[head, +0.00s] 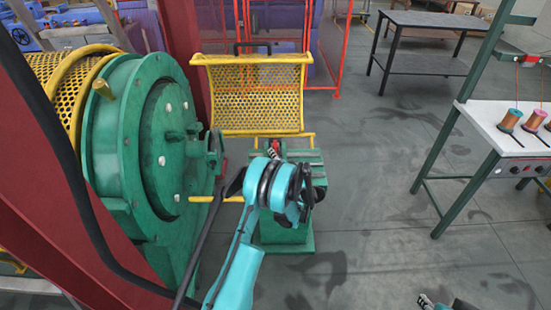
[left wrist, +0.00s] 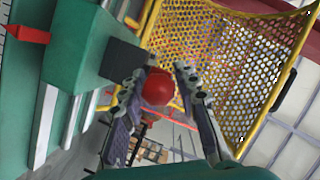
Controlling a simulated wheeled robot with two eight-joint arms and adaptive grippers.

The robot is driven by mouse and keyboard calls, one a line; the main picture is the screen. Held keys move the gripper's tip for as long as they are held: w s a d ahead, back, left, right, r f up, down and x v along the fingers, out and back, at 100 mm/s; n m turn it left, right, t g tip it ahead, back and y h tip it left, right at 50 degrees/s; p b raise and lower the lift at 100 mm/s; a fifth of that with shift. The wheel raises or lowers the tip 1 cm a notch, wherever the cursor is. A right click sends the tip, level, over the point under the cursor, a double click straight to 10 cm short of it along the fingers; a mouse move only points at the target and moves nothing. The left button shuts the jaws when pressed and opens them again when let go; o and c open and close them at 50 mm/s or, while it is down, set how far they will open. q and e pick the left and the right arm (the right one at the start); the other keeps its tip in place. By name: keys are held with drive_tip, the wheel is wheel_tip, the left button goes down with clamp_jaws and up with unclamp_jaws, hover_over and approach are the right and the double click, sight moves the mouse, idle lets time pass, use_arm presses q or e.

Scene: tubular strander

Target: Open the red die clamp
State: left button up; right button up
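A red ball knob (left wrist: 158,87), which looks like part of the red die clamp, shows in the left wrist view beside a dark block on a green housing (left wrist: 82,45). My left gripper (left wrist: 162,76) is open, with its two fingers on either side of the knob. The knob appears close to the left-hand finger, with a gap to the other; contact cannot be told. In the head view a small red part (head: 274,148) shows just beyond my left gripper (head: 283,170), whose wrist hides most of the green stand (head: 285,235). A tip of what seems my right gripper (head: 430,300) shows at the bottom edge.
A large green round machine end (head: 130,150) stands close on the left, with a yellow bar toward the stand. A yellow perforated guard (head: 253,90) stands behind. A white-topped bench (head: 510,125) with spools is at right. Floor between is clear.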

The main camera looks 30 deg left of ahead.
use_arm(q)
drive_tip(key=shift+c, duration=0.4)
clamp_jaws()
